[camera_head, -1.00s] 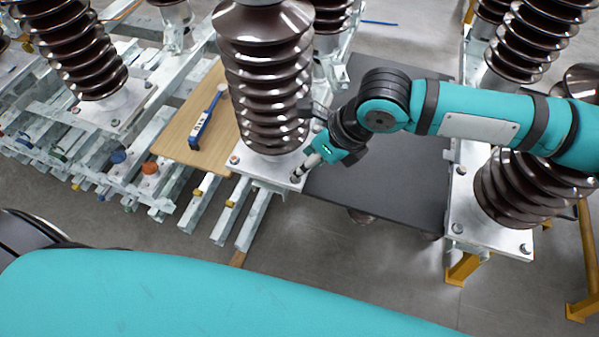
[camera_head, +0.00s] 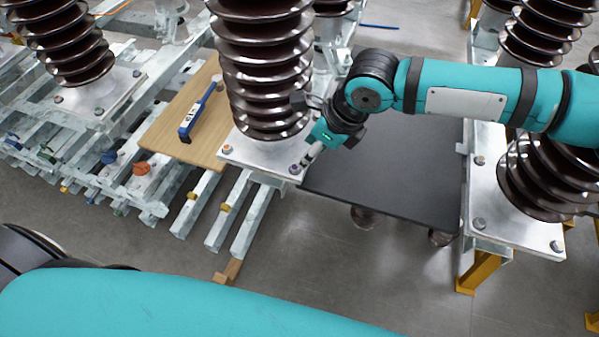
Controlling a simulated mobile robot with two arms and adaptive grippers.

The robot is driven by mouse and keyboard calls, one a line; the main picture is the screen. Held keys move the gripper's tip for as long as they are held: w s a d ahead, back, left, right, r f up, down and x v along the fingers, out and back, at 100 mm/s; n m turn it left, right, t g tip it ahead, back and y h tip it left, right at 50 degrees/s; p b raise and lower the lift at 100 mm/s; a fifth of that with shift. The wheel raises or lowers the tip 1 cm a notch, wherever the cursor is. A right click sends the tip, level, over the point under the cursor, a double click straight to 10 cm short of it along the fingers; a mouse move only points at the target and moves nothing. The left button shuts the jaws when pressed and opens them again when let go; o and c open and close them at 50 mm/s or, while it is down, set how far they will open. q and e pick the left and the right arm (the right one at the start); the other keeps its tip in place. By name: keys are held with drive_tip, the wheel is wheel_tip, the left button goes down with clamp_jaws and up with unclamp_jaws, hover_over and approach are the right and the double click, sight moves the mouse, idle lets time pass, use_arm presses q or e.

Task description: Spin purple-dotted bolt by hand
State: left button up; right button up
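The purple-dotted bolt (camera_head: 295,169) sits at the front right corner of the metal base plate (camera_head: 258,160) under the middle brown insulator (camera_head: 265,75). It is small and dark, and its purple mark is hard to make out. My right gripper (camera_head: 309,157) reaches in from the right, with its fingertips low beside the bolt and pointing down at it. I cannot tell whether the fingers touch the bolt or how far apart they are. My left gripper is not in view.
An orange-marked bolt (camera_head: 227,149) is on the same plate's left corner. A blue tool (camera_head: 197,112) lies on a wooden board (camera_head: 158,137) at left. A dark platform (camera_head: 400,180) lies right of the plate. Other insulators stand left and right (camera_head: 550,170).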

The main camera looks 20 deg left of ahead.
sight(296, 167)
drive_tip(key=x, duration=0.7)
clamp_jaws()
